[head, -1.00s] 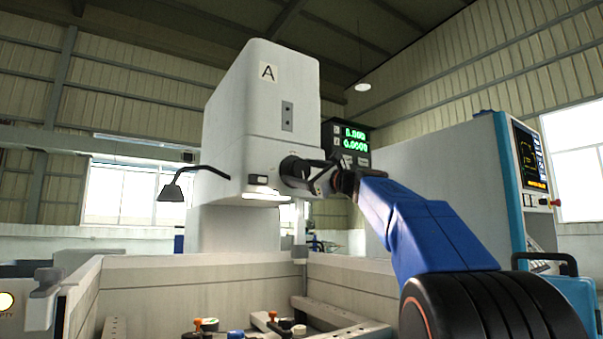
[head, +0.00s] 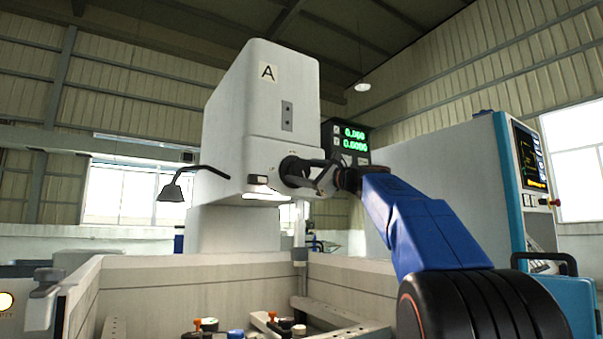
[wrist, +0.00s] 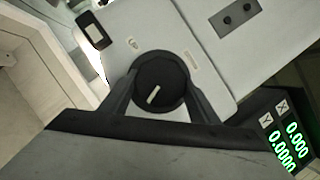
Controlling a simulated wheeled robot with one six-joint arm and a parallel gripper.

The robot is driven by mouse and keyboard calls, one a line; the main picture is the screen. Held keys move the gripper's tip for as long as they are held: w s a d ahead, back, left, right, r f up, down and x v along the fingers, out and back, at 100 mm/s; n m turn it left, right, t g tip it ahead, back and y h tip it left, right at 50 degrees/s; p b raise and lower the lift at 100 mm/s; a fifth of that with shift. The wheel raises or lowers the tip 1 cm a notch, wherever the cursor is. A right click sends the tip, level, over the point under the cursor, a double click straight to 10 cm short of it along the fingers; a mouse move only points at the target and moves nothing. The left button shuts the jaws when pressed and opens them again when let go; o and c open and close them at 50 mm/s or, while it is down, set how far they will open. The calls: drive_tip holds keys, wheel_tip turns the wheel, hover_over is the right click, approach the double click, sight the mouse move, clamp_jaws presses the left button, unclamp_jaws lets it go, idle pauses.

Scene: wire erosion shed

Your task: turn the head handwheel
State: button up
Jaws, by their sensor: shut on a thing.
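The head handwheel (wrist: 161,82) is a round black knob with a pale line across its face. It is on the lower front of the white machine head (head: 262,95) marked A. My gripper (wrist: 155,100) has one finger on each side of the handwheel and is shut on it. In the head view the gripper (head: 312,178) reaches the handwheel (head: 290,170) from the right, and its fingers partly cover the wheel.
A display (head: 349,138) with green digits is right of the head. A lamp (head: 172,190) on a bent arm is at left. The open tank's wall (head: 200,283) stands below, with clamps inside. A white cabinet with a screen (head: 529,158) is at right.

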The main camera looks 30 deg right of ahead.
drive_tip(key=n+g, duration=0.1)
drive_tip(key=n, duration=0.1)
drive_tip(key=n+g, duration=0.1)
drive_tip(key=n, duration=0.2)
drive_tip(key=shift+d+r+y, duration=0.1)
drive_tip(key=shift+y, duration=0.3)
drive_tip(key=n, duration=0.2)
drive_tip(key=n+g, duration=0.1)
drive_tip(key=n, duration=0.1)
drive_tip(key=shift+r+n+g, duration=0.1)
drive_tip(key=shift+n+g, duration=0.2)
drive_tip(key=n+g+h, duration=0.1)
drive_tip(key=n, duration=0.2)
drive_tip(key=shift+n, duration=0.4)
drive_tip(key=shift+r+n+g+h, duration=0.1)
drive_tip(key=shift+n+g+h, duration=0.5)
drive_tip(key=shift+n+h, duration=0.7)
drive_tip(key=shift+n+y, duration=0.3)
drive_tip(key=shift+n, duration=0.1)
drive_tip(key=o, duration=1.1)
drive_tip(key=shift+c, duration=0.2)
